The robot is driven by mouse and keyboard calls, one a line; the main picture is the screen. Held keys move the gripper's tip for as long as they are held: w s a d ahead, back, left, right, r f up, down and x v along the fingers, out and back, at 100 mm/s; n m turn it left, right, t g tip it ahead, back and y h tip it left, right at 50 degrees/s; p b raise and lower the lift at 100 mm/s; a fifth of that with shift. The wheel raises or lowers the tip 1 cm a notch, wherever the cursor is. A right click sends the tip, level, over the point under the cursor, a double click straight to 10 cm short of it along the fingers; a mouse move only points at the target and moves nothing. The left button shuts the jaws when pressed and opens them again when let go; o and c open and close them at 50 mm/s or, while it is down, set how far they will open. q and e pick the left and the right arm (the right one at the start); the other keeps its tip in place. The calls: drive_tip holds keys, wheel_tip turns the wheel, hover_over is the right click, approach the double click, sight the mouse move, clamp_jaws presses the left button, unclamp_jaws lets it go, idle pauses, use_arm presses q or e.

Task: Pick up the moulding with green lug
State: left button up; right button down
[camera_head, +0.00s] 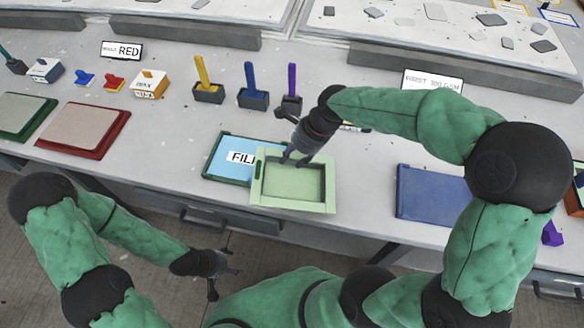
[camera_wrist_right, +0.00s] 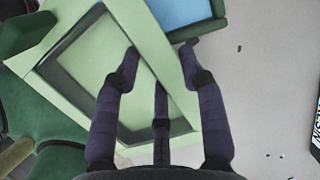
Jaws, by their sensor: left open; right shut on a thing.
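The pale green moulding (camera_head: 293,203) is a rectangular, shallow tray shape with a raised rim, in the middle of the head view. It overlaps the near right part of a blue panel marked "FIL". My right gripper (camera_head: 293,159) is at its far rim, and is shut on it. In the right wrist view, the moulding (camera_wrist_right: 75,55) fills the left and middle, with the right gripper's fingers (camera_wrist_right: 158,75) on either side of its rim. I cannot make out a separate green lug. My left gripper (camera_head: 222,277) is open and empty, low in front of the table.
The blue panel (camera_head: 229,160) lies in a dark green frame under the moulding's left side. A blue mould (camera_head: 428,196) lies to the right. Red (camera_head: 84,130) and green (camera_head: 17,115) framed moulds lie at left. Several coloured-handled tools in dark holders (camera_head: 252,98) stand behind.

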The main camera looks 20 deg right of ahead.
drive_tip(key=shift+r, duration=0.1)
drive_tip(key=shift+r, duration=0.25)
wheel_tip(320, 180, up, 3)
drive_tip(key=shift+s+d+r+p, duration=0.1)
drive_tip(key=shift+s+p, duration=0.05)
drive_tip(key=shift+p, duration=0.8)
drive_tip(key=s+d+r+p, duration=0.2)
drive_tip(key=s+r, duration=0.2)
drive_tip(key=s, duration=0.2)
drive_tip(key=s+d+r+p, duration=0.3)
drive_tip(key=s+r, duration=0.2)
drive_tip(key=s, duration=0.1)
drive_tip(key=shift+s+d+p, duration=0.25)
drive_tip(key=shift+d+p, duration=0.05)
